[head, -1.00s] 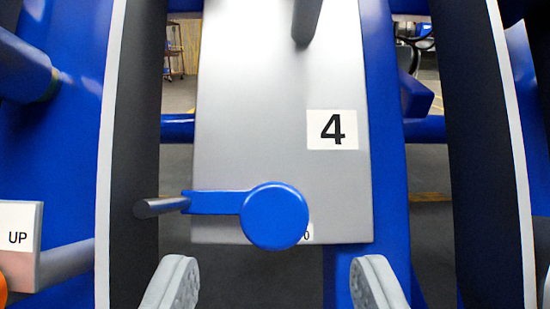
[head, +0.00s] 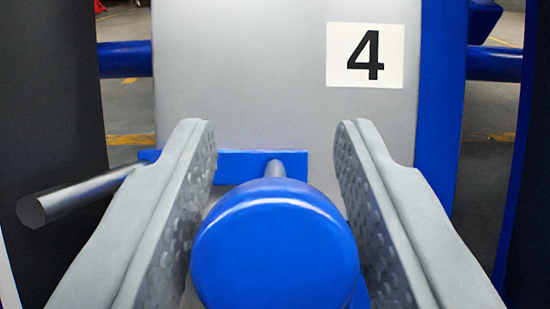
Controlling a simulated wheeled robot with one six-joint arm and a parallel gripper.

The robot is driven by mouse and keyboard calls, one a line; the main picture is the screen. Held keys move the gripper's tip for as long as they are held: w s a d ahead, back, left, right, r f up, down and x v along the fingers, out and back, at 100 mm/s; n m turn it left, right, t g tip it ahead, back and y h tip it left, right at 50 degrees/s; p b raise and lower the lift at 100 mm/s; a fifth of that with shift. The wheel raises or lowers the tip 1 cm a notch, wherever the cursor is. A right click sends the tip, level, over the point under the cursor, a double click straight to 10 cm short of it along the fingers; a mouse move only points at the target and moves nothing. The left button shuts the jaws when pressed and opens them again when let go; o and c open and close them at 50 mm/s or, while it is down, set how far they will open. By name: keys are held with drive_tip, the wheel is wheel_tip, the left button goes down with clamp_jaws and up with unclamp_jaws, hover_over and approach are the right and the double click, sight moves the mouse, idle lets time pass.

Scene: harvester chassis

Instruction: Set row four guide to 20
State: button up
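The row four guide has a grey metal plate (head: 250,85) with a white label (head: 365,55) reading "4". A round blue knob (head: 275,250) sticks out toward me in front of the plate's lower part. Behind it is a flat blue bar (head: 235,165), with a grey rod (head: 75,195) at its left end. My gripper (head: 270,135) is open, with one finger on each side of the knob. A gap shows on the right; on the left the finger lies close to the knob, and contact cannot be told. The number markings near the knob are hidden.
A dark upright panel (head: 50,90) stands at the left, close to the rod. A blue upright (head: 440,120) runs along the plate's right edge. Blue crossbars (head: 125,60) show behind, with grey floor beyond.

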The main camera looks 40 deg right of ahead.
clamp_jaws()
drive_tip(key=shift+s+d, duration=0.3)
drive_tip(key=shift+d, duration=0.1)
drive_tip(key=shift+o, duration=1.9)
unclamp_jaws()
drive_tip(key=v, duration=1.7)
drive_tip(key=shift+a, duration=0.15)
drive_tip(key=shift+s, duration=0.1)
